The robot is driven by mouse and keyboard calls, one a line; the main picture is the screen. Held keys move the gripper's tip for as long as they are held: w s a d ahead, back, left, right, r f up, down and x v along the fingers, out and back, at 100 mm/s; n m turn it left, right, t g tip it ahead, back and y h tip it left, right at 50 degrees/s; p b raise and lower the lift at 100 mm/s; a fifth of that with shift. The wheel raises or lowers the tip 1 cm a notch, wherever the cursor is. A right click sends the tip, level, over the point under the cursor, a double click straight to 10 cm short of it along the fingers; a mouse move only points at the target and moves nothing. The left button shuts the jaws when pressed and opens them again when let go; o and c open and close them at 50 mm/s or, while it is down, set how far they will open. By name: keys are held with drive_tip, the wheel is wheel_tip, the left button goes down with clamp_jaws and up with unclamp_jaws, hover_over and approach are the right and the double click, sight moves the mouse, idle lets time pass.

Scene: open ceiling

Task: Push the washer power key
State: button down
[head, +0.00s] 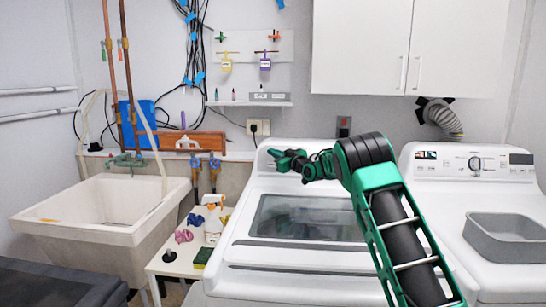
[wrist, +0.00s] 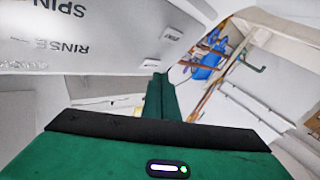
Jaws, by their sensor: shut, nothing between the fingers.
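The washer (head: 300,264) is the white top-loading machine in the middle of the head view, its lid shut. My gripper (head: 274,154) is shut and empty at the left end of the washer's back control panel. In the wrist view the panel (wrist: 95,35) fills the upper left, with RINSE and SPIN lettering upside down. My green fingers (wrist: 160,82) point at the panel's end. A small raised white key (wrist: 150,63) lies just beyond the fingertips, and another small key (wrist: 172,34) with unreadable lettering lies farther up. I cannot tell whether the fingertips touch the panel.
A dryer (head: 478,163) with a grey bin (head: 505,238) on it stands at the right. A sink (head: 100,205) and a small white table (head: 165,262) holding bottles stand at the left. A cabinet (head: 400,45) hangs above. The space over the washer lid is clear besides my arm.

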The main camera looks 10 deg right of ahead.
drive_tip(key=s, duration=0.1)
drive_tip(key=s+a+r, duration=0.1)
drive_tip(key=s, duration=0.2)
drive_tip(key=shift+s+a+r, duration=0.25)
drive_tip(key=shift+r, duration=0.1)
